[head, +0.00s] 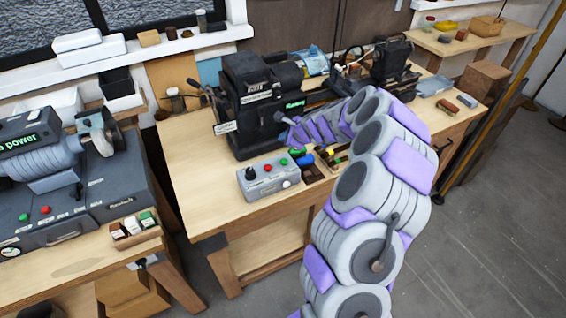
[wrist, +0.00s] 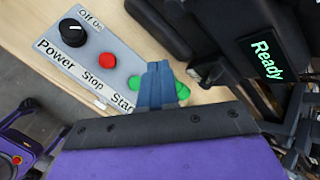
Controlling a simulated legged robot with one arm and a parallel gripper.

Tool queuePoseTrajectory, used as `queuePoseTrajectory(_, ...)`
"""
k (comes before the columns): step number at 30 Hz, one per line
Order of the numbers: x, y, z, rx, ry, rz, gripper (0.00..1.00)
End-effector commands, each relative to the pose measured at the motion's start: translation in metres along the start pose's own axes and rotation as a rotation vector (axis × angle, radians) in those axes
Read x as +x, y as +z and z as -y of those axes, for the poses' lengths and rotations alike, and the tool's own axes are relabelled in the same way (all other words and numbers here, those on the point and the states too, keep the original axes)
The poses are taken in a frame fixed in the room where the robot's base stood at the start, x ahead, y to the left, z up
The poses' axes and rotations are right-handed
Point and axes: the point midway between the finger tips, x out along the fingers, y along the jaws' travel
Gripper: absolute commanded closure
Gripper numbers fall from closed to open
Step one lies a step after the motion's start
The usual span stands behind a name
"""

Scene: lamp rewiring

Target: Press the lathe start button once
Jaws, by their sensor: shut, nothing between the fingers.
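The grey lathe control box (head: 268,180) stands at the front of the bench, with a black knob, a red button (head: 268,168) and a green button (head: 284,162). The wrist view shows this panel (wrist: 85,50) tilted, with Power, Stop and Start labels. The green Start button (wrist: 131,84) is partly hidden behind my fingers. My gripper (wrist: 158,66) is shut and empty, its blue fingers overlapping the Start end of the panel. The contact is not clear from this angle.
The black lathe (head: 250,105) stands close behind the box; its screen (wrist: 265,60) reads Ready. A dark tray with small coloured items (head: 330,155) lies right of the box. A grinder (head: 50,165) stands on the left bench.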

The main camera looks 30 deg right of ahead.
Motion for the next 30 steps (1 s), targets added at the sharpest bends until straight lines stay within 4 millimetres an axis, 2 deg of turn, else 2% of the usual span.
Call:
queuePoseTrajectory(18,0.05,-0.035,-0.037,0.0,-0.001,-0.001,1.0)
queuePoseTrajectory(30,0.055,-0.039,-0.04,-0.001,-0.001,-0.001,1.0)
